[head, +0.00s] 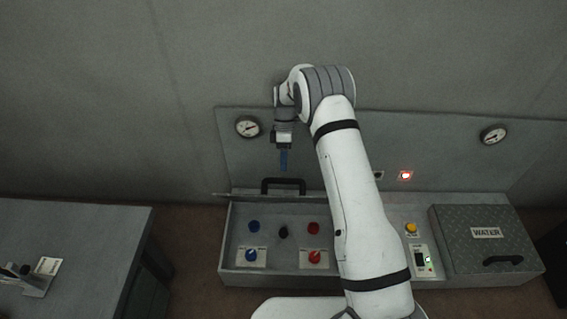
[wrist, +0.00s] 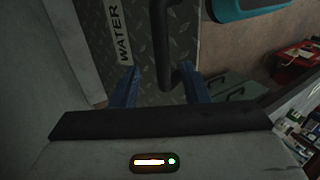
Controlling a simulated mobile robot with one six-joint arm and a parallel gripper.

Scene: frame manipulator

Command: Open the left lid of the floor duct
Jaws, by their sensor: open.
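The floor duct (head: 290,281) is a long grey box in the head view. Its left lid (head: 240,196) stands raised at the back of the left compartment, seen nearly edge-on, with a dark handle (head: 283,182) above the edge. The compartment is exposed. My gripper (head: 283,168) points down with blue fingers just above that handle. In the wrist view my gripper (wrist: 160,88) is open, with a dark handle (wrist: 165,75) showing between its fingers. A diamond-plate lid with a WATER label (wrist: 122,35) is behind it. Whether the fingers touch the handle cannot be told.
The right lid (head: 470,250), marked WATER, is shut. Blue, black and red knobs (head: 283,232) sit in the left compartment. A panel with gauges (head: 248,127) stands behind the duct. A grey table (head: 75,235) is at left. My arm hides the duct's middle.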

